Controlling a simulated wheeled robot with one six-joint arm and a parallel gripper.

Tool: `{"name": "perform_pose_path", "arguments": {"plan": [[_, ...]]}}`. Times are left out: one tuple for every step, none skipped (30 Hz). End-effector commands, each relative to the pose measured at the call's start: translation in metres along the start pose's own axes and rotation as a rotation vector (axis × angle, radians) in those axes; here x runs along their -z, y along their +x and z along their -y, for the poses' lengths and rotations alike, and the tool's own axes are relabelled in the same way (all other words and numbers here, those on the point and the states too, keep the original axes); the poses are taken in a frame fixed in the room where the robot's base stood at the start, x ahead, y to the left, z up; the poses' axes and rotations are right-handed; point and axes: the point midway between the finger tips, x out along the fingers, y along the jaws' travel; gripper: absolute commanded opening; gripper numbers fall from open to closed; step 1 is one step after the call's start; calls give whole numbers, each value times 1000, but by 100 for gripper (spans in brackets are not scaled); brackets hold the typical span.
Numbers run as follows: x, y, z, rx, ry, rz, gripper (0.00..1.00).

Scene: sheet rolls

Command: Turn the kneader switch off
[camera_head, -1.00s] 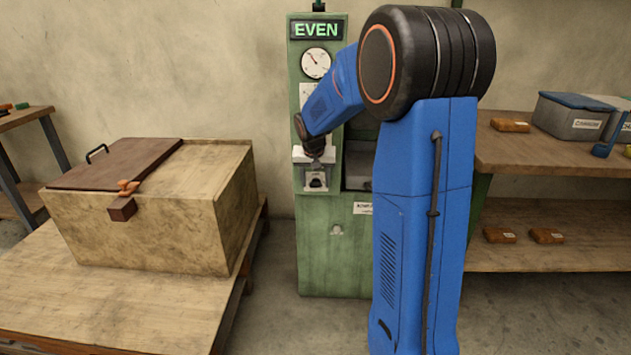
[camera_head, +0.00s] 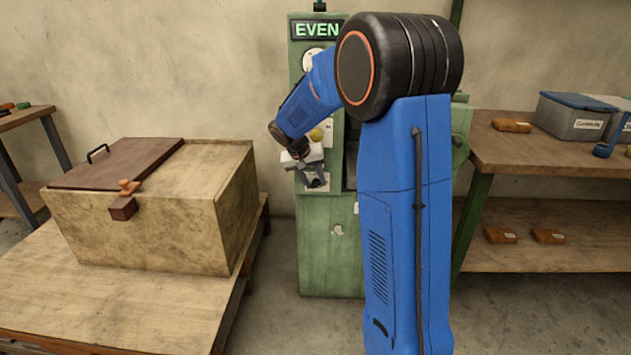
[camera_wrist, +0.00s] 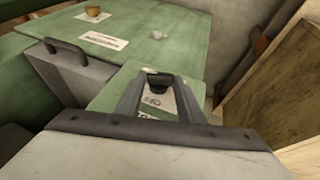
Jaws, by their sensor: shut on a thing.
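The green kneader (camera_head: 325,255) stands against the wall with a lit display (camera_head: 317,30) reading EVEN. Its switch (camera_wrist: 158,80) shows in the wrist view as a dark knob between the fingers, over a pale label plate (camera_wrist: 155,101). My gripper (camera_head: 316,181) is at the front of the kneader in the head view, tilted, and shut on the switch. In the wrist view my gripper (camera_wrist: 157,92) has a finger on each side of the knob. The switch's lower part and its exact position are hard to tell.
A wooden chest (camera_head: 140,225) with a brown lid stands on a table at left. A wooden shelf (camera_head: 550,150) with a grey bin (camera_head: 575,118) is at right. A yellow knob (camera_head: 316,134) sits above my gripper. A grey handled panel (camera_wrist: 80,75) shows beside my gripper.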

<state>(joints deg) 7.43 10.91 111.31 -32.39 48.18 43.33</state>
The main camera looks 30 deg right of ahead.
Motion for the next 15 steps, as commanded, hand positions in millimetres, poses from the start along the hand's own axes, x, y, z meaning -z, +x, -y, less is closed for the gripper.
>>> {"name": "perform_pose_path", "arguments": {"plan": [[0, 0, 4, -41, -24, 0, 12], [0, 0, 5, -67, -33, 0, 12], [0, 0, 6, -103, -48, 0, 12], [0, 0, 8, -129, -59, -1, 12], [0, 0, 8, -156, -70, 0, 12], [0, 1, 9, -192, -84, 0, 12], [-1, 1, 10, -218, -96, -1, 12], [-1, 2, 11, -244, -106, 0, 12], [-1, 2, 12, -280, -120, 0, 12], [-1, 2, 13, -307, -132, 0, 12], [-1, 2, 14, -332, -143, 0, 12], [-1, 3, 14, -367, -156, -1, 12], [-1, 3, 15, -394, -167, -1, 12], [-2, 4, 16, -421, -178, 0, 12], [-2, 4, 17, -456, -193, -1, 12]]}}
